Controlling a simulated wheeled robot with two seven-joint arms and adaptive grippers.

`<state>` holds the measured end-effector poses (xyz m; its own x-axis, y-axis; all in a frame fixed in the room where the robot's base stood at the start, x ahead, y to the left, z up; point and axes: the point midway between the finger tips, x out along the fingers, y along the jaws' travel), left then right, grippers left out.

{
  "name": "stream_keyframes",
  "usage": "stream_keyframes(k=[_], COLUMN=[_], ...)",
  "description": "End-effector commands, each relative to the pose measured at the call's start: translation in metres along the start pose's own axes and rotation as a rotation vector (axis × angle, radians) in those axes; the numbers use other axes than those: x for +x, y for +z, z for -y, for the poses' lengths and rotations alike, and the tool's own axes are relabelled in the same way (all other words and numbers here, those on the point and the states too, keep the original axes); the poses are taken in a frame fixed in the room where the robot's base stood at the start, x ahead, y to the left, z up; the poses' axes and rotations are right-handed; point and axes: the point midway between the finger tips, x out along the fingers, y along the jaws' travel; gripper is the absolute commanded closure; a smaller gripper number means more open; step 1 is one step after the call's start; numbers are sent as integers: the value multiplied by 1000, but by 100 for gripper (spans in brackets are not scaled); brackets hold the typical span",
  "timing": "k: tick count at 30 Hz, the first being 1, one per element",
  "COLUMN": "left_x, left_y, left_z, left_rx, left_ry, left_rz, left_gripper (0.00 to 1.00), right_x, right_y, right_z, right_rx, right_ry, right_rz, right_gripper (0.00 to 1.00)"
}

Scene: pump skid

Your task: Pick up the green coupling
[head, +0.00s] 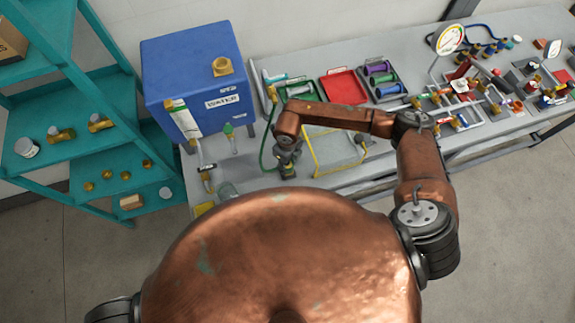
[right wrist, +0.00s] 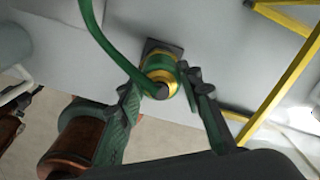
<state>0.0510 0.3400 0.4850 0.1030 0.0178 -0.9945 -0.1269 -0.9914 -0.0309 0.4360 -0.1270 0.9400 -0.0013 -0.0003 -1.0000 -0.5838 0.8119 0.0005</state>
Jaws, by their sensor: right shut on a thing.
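The green coupling (right wrist: 160,75) is a short green and gold round fitting, seen nearly end-on in the right wrist view, with a dark square piece behind it. A green hose runs across to it from the top left. My right gripper (right wrist: 163,88) has one finger on each side of the coupling and is shut on it. In the head view my right gripper (head: 287,168) is low at the bench's near edge, and the coupling is mostly hidden there by the gripper. My left gripper is out of view.
The grey bench (head: 240,175) carries a yellow frame (head: 316,160) right of the gripper, a red tray (head: 343,88) and a dial gauge (head: 450,40). A blue box (head: 195,60) stands left, beside a teal shelf (head: 100,75). Small parts crowd the bench's right side.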

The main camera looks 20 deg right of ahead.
Motion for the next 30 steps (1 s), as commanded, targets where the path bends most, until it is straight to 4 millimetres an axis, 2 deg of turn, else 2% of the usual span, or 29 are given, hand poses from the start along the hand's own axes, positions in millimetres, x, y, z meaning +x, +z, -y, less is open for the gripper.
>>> stream_keyframes(k=[7, 15, 21, 30], left_x=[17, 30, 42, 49], left_y=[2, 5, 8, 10], left_z=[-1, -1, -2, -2], left_rx=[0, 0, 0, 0], left_ry=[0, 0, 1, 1], left_rz=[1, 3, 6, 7], left_gripper=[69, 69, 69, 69], right_x=[-28, -86, -106, -124], right_y=[1, -35, -70, -95], right_z=[0, -36, -71, -97], right_rx=[-3, -7, -7, -1], right_ry=[-2, -1, 0, 0], right_rz=[6, 7, 3, 2], right_gripper=[96, 96, 96, 96])
